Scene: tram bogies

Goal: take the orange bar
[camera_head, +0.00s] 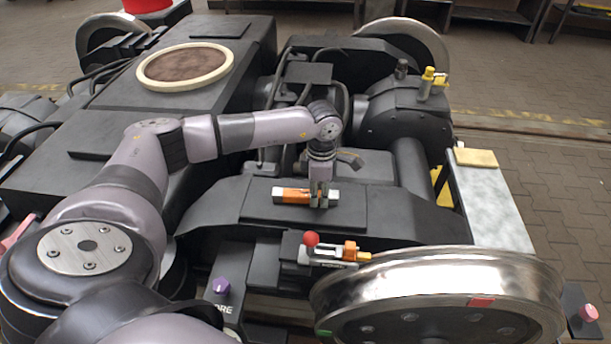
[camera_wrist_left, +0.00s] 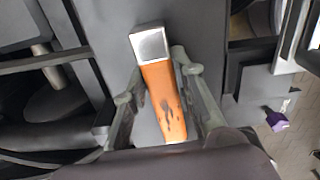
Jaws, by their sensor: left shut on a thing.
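The orange bar (camera_head: 294,196) has bare metal ends and dark worn marks on its orange middle. In the head view it is level, at a flat dark plate (camera_head: 262,214) on the bogie frame. My left gripper (camera_head: 319,201) reaches down from above and is shut on the bar near its right end. In the left wrist view the orange bar (camera_wrist_left: 163,98) lies between the two fingers of my left gripper (camera_wrist_left: 160,90). I cannot tell whether the bar touches the plate. My right gripper is not in view.
A shiny wheel (camera_head: 440,285) stands in front at the right. A small fixture with a red ball knob (camera_head: 311,239) and an orange part (camera_head: 350,250) sits beside it. A purple knob (camera_head: 221,286) is at the front. A pale side panel (camera_head: 492,205) is at the right.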

